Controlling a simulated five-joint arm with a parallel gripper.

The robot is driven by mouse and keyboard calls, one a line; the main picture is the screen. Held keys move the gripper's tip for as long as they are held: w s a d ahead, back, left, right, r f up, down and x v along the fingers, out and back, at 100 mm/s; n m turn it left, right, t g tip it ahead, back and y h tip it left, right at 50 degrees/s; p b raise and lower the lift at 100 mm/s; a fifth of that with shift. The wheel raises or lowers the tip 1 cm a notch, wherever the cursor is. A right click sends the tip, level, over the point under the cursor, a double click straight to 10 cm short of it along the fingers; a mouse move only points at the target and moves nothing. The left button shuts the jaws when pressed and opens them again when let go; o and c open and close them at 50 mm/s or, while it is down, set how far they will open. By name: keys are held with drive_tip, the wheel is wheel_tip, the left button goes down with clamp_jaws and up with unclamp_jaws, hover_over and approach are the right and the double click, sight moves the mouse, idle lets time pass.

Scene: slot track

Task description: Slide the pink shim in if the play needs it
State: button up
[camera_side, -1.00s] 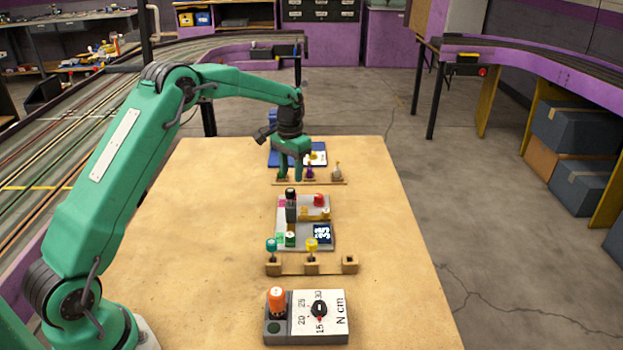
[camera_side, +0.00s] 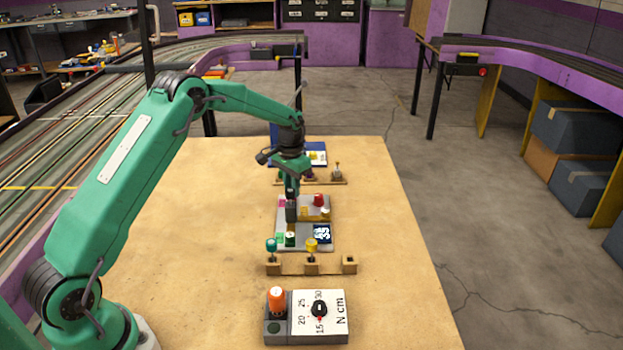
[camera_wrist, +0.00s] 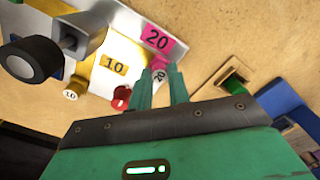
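The pink shim (camera_wrist: 157,40), marked 20, lies at the edge of the grey fixture in the wrist view, with a small pink knob between my fingertips. Its pink also shows in the side view (camera_side: 281,203). My gripper (camera_side: 291,194) is low over the far-left part of the grey fixture (camera_side: 318,245). In the wrist view my gripper (camera_wrist: 160,73) has one finger on each side of the pink knob. I cannot tell whether they press on it. A yellow shim (camera_wrist: 114,66), marked 10, lies beside the pink one. A red knob (camera_wrist: 121,97) is close to my left finger.
A wooden rack (camera_side: 290,268) with teal and yellow-topped tools stands in front. Nearer is a torque box (camera_side: 333,333) with an orange knob. Another rack (camera_side: 335,183) is behind. The table's sides are clear.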

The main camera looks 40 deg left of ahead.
clamp_jaws()
drive_tip(key=shift+d, duration=0.1)
drive_tip(key=shift+s+d, duration=1.55)
drive_tip(key=o, duration=0.6)
unclamp_jaws()
drive_tip(key=shift+r, duration=0.15)
